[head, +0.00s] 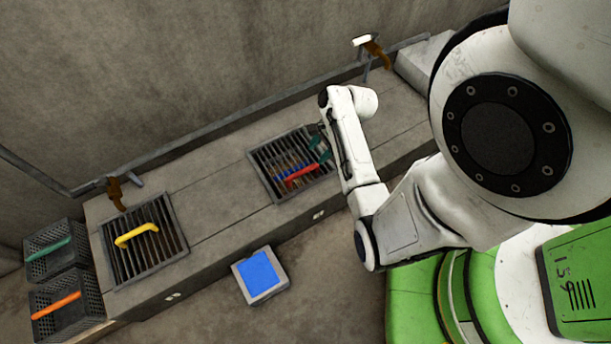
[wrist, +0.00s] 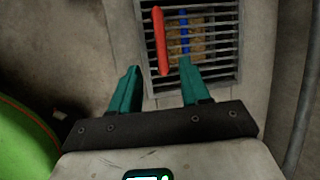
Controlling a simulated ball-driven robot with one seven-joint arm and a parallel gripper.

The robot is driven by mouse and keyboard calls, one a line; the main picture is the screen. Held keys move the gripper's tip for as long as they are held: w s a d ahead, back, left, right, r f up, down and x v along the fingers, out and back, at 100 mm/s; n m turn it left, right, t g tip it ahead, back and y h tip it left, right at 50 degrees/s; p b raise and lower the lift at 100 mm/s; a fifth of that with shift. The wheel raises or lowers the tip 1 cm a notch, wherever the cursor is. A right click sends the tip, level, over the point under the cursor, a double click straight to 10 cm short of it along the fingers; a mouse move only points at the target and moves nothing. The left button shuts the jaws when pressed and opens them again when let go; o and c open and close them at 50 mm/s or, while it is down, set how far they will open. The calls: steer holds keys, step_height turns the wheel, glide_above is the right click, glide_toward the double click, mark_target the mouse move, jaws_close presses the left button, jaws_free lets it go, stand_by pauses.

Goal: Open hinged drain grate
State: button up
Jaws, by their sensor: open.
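A dark slatted drain grate (head: 262,157) lies flat in the concrete ledge and also shows in the wrist view (wrist: 228,75). A red bar-shaped handle (head: 303,173) sits on top of it; in the wrist view the handle (wrist: 159,40) runs lengthwise. A blue bar (wrist: 184,36) and brownish material show among the slats, seemingly below them. My gripper (head: 320,149) is open at the grate's right side. In the wrist view its teal fingers (wrist: 160,68) point toward the handle's near end, one on each side. Whether they touch it I cannot tell.
A second grate (head: 168,259) with a yellow handle (head: 137,235) lies on the left. Two dark crates (head: 33,252) stand at the far left. A blue-topped box (head: 258,274) sits on the floor in front. Brown taps (head: 377,54) stand along the wall.

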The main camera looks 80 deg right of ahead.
mark_target(304, 171)
steer(key=b+x, duration=0.2)
steer(key=x, duration=0.1)
steer(key=b+x, duration=0.1)
steer(key=x, duration=0.3)
steer(key=b+x, duration=0.2)
steer(key=x, duration=0.2)
steer(key=shift+s+d+f+b, duration=0.15)
steer(key=shift+d+b, duration=0.15)
jaws_close()
